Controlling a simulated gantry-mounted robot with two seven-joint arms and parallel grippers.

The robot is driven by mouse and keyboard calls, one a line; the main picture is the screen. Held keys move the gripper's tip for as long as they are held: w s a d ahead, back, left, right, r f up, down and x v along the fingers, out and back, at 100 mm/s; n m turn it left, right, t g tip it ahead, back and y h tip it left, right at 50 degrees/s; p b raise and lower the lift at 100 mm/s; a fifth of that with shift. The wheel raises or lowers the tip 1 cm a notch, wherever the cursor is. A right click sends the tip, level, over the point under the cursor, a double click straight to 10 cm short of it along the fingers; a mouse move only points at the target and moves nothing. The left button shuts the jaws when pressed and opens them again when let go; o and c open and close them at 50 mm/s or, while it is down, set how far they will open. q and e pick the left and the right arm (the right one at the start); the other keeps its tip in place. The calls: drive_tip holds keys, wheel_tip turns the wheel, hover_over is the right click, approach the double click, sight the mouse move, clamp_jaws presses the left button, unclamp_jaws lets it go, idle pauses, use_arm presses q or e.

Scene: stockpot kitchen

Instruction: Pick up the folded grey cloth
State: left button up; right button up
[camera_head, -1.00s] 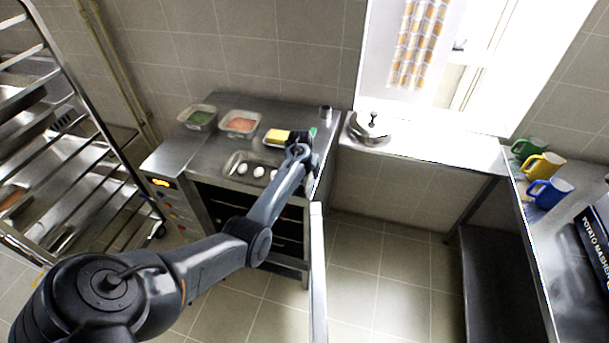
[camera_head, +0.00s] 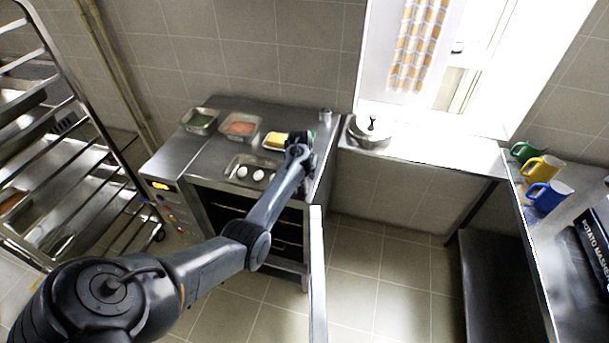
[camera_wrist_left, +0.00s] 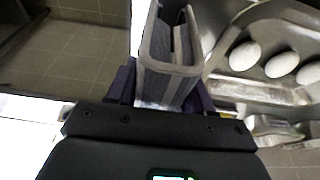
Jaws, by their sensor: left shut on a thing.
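The folded grey cloth (camera_wrist_left: 170,62) shows in the left wrist view as a grey folded pad with lighter edging, between the fingers of my left gripper (camera_wrist_left: 160,88). The gripper is shut on it. In the head view my left gripper (camera_head: 301,138) is over the right part of the steel worktop, and the cloth cannot be made out there behind the wrist. My right gripper is in neither view.
A tray with white eggs (camera_wrist_left: 245,56) lies beside the held cloth. Containers with green (camera_head: 199,121) and pink (camera_head: 240,127) contents and a yellow block (camera_head: 277,140) stand on the worktop. A lidded pot (camera_head: 369,133) and mugs (camera_head: 548,194) are to the right.

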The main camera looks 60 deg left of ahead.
use_arm(q)
wheel_tip(320, 180, up, 3)
drive_tip(key=shift+a, duration=0.1)
drive_tip(key=w+d+r, duration=0.6)
drive_tip(key=d, duration=0.4)
drive_tip(key=shift+r, duration=0.4)
